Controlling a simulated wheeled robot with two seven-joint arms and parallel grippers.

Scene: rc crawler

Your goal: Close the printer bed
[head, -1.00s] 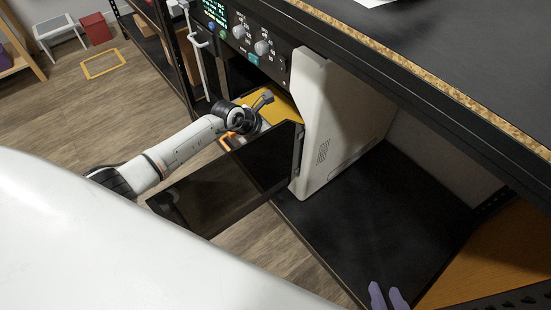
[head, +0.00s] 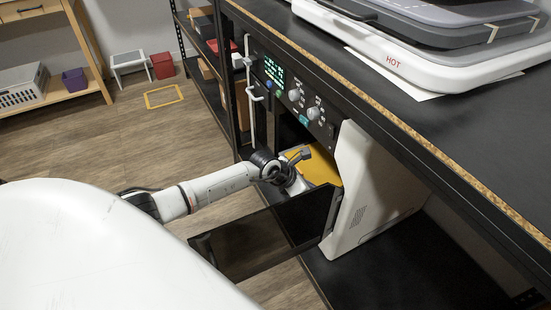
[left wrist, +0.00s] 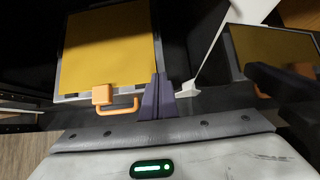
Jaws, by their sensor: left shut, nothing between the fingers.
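The printer (head: 365,185) is a pale-bodied machine under the bench with a dark panel of knobs and a lit display. Its dark glass door (head: 270,238) stands open toward me. The yellow printer bed (head: 318,167) shows in the opening; in the left wrist view the bed (left wrist: 108,48) lies flat with an orange handle (left wrist: 122,106) at its near edge. My left gripper (head: 298,158) is at the opening; in the left wrist view its purple fingers (left wrist: 157,98) are closed together, empty, just right of the handle. Whether they touch the bed edge is unclear. My right gripper is out of view.
The open door also shows at the right of the left wrist view (left wrist: 275,60), close beside the gripper. A heat press marked HOT (head: 400,65) sits on the black bench top (head: 440,125). A shelf rack (head: 205,60) stands behind. Floor at left is open.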

